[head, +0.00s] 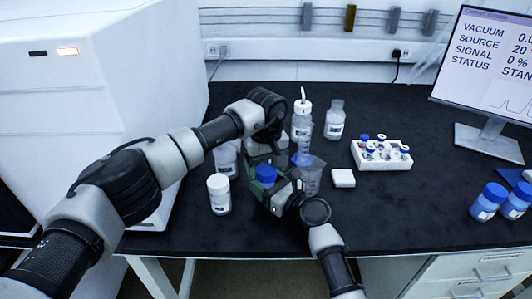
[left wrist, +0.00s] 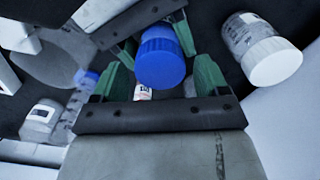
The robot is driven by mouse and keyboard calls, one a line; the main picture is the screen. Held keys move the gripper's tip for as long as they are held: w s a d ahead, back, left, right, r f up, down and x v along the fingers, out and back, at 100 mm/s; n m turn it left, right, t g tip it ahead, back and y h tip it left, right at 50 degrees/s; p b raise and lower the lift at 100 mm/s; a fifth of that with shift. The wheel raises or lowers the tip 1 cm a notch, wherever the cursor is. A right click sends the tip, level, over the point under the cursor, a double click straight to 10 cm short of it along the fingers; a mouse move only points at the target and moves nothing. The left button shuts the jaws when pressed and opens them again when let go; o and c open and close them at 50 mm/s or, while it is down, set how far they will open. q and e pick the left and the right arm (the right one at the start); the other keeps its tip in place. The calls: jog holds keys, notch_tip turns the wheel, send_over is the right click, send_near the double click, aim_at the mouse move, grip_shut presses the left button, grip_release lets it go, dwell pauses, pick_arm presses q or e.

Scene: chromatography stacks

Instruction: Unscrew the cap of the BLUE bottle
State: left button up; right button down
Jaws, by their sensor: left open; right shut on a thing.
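The blue bottle's cap (head: 266,173) shows in the head view among both grippers; the bottle body below is mostly hidden. In the left wrist view the ribbed blue cap (left wrist: 160,60) is large and near the centre. My left gripper (left wrist: 158,72) is open, its green fingers on either side of the cap, with visible gaps to it. My right gripper (head: 268,190) comes in from the lower right and is shut on the blue bottle below the cap. Its dark jaw and green fingers also show at the top of the left wrist view.
A white-capped bottle (head: 219,194) stands just left of the blue one; clear bottles and beakers (head: 311,176) stand close behind and right. A white vial rack (head: 382,155), a small white box (head: 343,178) and blue-capped bottles (head: 487,202) are to the right. The front right bench is clear.

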pick_arm(q)
jog(key=shift+f, duration=0.65)
jog(key=c, duration=0.9)
jog(key=n, duration=0.4)
jog(key=shift+n, duration=0.3)
jog(key=n, duration=0.5)
jog(key=shift+r+n, duration=0.1)
jog(key=shift+n, duration=0.3)
jog(key=o, duration=1)
